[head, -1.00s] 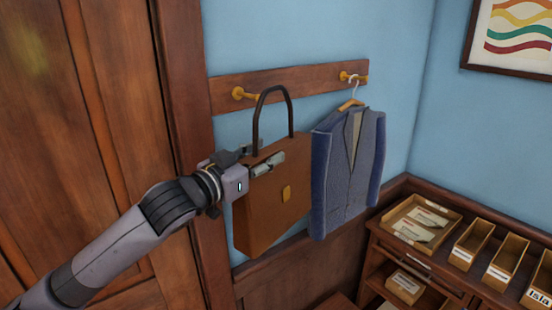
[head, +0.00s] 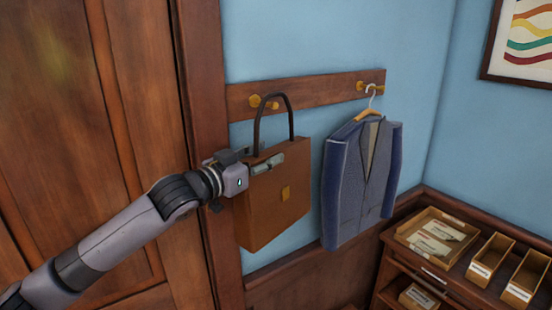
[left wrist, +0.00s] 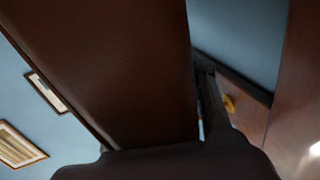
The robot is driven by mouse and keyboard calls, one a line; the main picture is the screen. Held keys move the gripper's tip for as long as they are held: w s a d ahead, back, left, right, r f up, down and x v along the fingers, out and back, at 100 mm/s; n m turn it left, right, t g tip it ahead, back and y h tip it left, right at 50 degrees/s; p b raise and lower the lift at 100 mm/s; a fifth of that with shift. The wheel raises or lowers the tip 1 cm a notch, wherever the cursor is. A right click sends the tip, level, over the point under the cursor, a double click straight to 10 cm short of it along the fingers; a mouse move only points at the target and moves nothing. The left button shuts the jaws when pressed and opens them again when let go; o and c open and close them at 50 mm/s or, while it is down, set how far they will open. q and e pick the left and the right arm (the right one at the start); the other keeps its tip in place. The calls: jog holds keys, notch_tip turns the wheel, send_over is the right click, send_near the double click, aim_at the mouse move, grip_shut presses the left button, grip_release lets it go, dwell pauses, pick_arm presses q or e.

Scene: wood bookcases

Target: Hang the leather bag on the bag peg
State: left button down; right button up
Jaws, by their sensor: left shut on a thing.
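The brown leather bag (head: 275,210) hangs upright from my left gripper (head: 257,160), which is shut on its upper edge near the left corner. Its dark arched handle (head: 288,112) stands up in front of the peg board. The yellow bag peg (head: 257,101) is the left one on the board; the handle's left side crosses it in the picture, with part of the peg inside the loop. I cannot tell whether the handle is around it or only in front. In the left wrist view the bag (left wrist: 130,60) fills the middle, with the peg (left wrist: 229,104) to its right. My right gripper is out of view.
A blue-grey jacket (head: 358,185) hangs on the right peg, just right of the bag with a narrow gap. The wooden peg board (head: 320,92) is on the blue wall. A wooden door (head: 90,130) stands left. A cabinet with trays (head: 440,240) is at lower right.

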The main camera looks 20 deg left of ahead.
pick_arm(q)
jog(key=shift+w+a+r, duration=0.1)
jog(key=shift+w+a, duration=0.65)
jog(key=shift+a, duration=0.35)
jog(key=shift+w+a+f+p, duration=0.35)
jog(key=shift+a+f+p, duration=0.1)
jog(key=shift+p, duration=0.1)
jog(key=c, duration=1)
grip_release()
jog(key=shift+d, duration=0.1)
jog(key=shift+c, duration=0.2)
jog(key=shift+o, duration=0.5)
jog(key=shift+f, duration=0.1)
jog(key=shift+f, duration=0.15)
jog(key=v, duration=1.1)
jog(key=shift+s+r, duration=0.25)
jog(key=shift+s, duration=0.2)
